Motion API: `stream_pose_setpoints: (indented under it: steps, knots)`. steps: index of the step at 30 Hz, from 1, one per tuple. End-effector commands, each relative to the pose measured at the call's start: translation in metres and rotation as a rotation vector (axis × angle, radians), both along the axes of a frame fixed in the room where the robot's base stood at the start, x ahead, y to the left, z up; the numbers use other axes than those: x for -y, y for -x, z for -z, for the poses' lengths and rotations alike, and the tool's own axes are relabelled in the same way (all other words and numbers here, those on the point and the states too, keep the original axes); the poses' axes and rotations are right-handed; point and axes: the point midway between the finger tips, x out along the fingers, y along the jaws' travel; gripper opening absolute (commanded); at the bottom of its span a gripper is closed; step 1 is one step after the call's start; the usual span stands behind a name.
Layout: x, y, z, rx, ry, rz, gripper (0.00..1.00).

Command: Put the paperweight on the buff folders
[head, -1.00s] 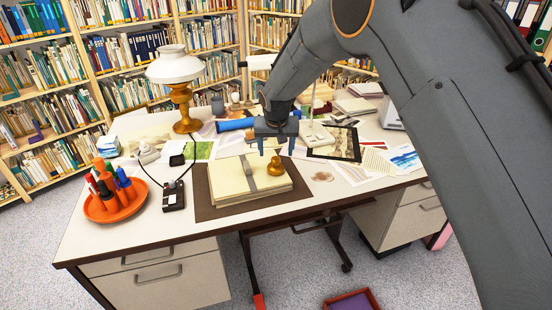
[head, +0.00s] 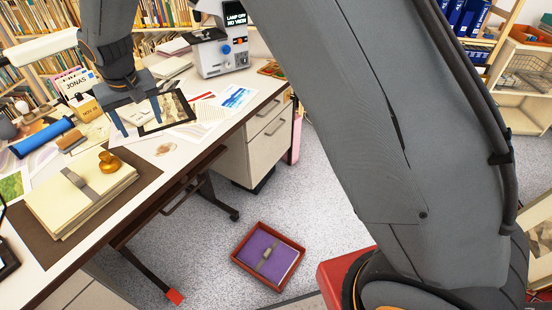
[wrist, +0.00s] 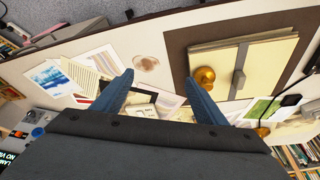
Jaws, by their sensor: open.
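The paperweight (head: 109,162), a brass knob with a round base, stands upright on the buff folders (head: 103,192), at their right corner beside a grey strap. The folders lie stacked on a brown mat on the desk. My gripper (head: 140,128) is open and empty, above the desk to the right of the paperweight and apart from it. In the wrist view, the paperweight (wrist: 205,75) is at the edge of the folders (wrist: 262,62), just beyond the right finger of my gripper (wrist: 160,78).
A red tray (head: 238,262) with a purple folder (head: 262,256) lies on the floor. A dark-framed print (head: 177,108), a blue roll (head: 42,137) and loose papers lie on the desk (head: 165,160). A grey device (head: 222,60) stands at the back.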

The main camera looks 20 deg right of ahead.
Motion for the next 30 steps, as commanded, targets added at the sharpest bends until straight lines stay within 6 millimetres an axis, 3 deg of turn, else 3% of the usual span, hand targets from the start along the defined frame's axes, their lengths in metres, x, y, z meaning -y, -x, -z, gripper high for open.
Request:
stream_pose_setpoints:
  steps: [1,4,6,9,12,15,19,23,30]
  knots:
    - [0.053,0.006,-0.005,-0.022,0.012,0.044,0.66]
    - [0.143,0.034,-0.008,-0.069,0.029,0.11,0.66]
    - [0.201,0.063,-0.008,-0.103,0.038,0.157,0.66]
    - [0.272,0.116,-0.005,-0.154,0.044,0.224,0.66]
    - [0.323,0.171,0.0,-0.199,0.043,0.281,0.66]
    - [0.353,0.217,0.005,-0.232,0.039,0.321,0.66]
    - [0.371,0.252,0.01,-0.258,0.035,0.35,0.66]
    - [0.375,0.262,0.012,-0.266,0.034,0.356,0.66]
    - [0.374,0.262,0.012,-0.266,0.034,0.355,0.66]
